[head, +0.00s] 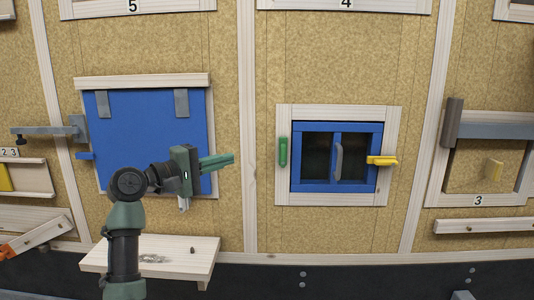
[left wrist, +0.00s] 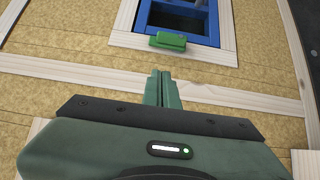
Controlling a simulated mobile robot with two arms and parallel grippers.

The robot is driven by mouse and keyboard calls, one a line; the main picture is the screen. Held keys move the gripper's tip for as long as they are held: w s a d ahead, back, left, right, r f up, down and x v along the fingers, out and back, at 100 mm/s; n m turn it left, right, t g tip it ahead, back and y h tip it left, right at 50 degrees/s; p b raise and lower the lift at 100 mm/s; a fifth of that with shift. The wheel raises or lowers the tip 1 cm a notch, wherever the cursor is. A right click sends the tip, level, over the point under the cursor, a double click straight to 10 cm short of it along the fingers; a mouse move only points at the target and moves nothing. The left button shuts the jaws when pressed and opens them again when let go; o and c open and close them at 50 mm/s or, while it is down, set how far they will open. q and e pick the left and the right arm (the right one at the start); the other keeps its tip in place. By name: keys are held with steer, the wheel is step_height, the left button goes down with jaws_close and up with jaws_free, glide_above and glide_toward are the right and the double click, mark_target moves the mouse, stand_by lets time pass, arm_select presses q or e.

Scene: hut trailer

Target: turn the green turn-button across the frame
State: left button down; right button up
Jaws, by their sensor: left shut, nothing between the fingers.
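The green turn-button (head: 283,152) stands upright on the left side of the pale wooden frame (head: 340,112) around the blue window (head: 309,186). It lies along that side of the frame. In the left wrist view the green turn-button (left wrist: 168,41) shows ahead of the fingers, on the frame's near edge. My left gripper (head: 232,158) is shut and empty, to the left of the button and apart from it. Its fingers point right, towards the button. The closed fingers also show in the left wrist view (left wrist: 162,75). My right gripper is not in view.
A yellow turn-button (head: 382,160) lies across the frame's right side. A grey handle (head: 338,160) is on the window. A blue panel (head: 130,120) hangs behind my left arm. A wooden shelf (head: 210,250) with small metal pieces juts out below. A vertical batten (head: 247,100) runs left of the window.

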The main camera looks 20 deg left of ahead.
arm_select(q)
steer(key=p, duration=0.4)
glide_toward(279, 147)
steer(key=w, duration=0.3)
steer(key=shift+w+d+r+p, duration=0.1)
steer(key=shift+w+d+p, duration=0.1)
steer(key=shift+d, duration=0.3)
steer(key=shift+w+d+p, duration=0.1)
steer(key=shift+d+p, duration=0.1)
steer(key=shift+d, duration=0.35)
steer(key=shift+w+d, duration=0.2)
steer(key=shift+d, duration=0.6)
steer(key=shift+f, duration=0.2)
steer(key=shift+p, duration=0.3)
